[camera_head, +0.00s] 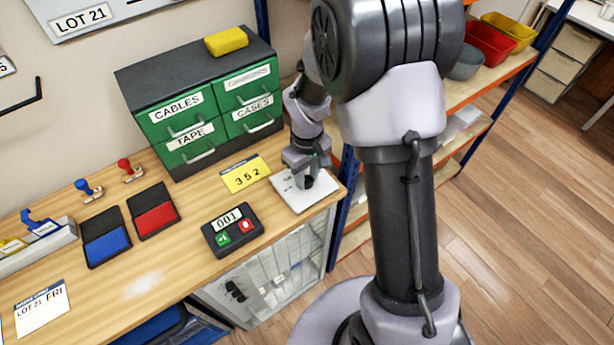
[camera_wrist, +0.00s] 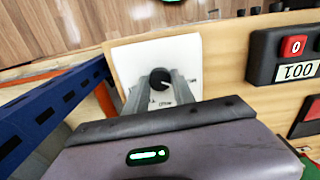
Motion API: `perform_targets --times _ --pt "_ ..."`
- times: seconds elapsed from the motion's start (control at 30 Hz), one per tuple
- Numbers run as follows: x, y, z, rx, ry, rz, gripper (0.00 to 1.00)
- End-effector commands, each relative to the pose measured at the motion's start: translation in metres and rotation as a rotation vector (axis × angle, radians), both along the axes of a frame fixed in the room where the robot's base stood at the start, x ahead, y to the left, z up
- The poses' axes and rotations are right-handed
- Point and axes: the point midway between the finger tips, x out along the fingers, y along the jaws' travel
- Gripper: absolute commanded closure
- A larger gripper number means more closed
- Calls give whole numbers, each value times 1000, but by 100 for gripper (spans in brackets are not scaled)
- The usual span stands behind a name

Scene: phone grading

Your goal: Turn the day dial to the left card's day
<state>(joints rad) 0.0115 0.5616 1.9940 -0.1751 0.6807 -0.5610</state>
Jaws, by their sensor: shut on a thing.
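The day dial is a black knob (camera_wrist: 160,79) on a white plate (camera_wrist: 185,50). The plate (camera_head: 322,187) lies at the right end of the bench in the head view. My gripper (camera_head: 303,181) points down over the plate and is shut on the knob. In the wrist view my gripper (camera_wrist: 157,91) has a finger on either side of the knob. A pale mark shows on the knob, but the day it points to cannot be read; most plate lettering is hidden. The left card (camera_head: 42,307) is white with a blue top and reads LOT 21 FRI.
A yellow card (camera_head: 245,175) reading 352 and a counter (camera_head: 232,229) reading 001 lie left of the plate. A green drawer cabinet (camera_head: 205,118) stands behind. Blue and red ink pads (camera_head: 153,210) lie further left. A blue shelf post (camera_wrist: 45,118) rises beside the plate.

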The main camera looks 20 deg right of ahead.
Motion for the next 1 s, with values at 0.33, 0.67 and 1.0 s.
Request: perform_targets --times 0.33,0.67,1.0 --pt "0 0 0 -1 -1 -235 100" --pt "1 0 0 0 -2 -348 100" --pt "1 0 0 0 -2 -366 100"
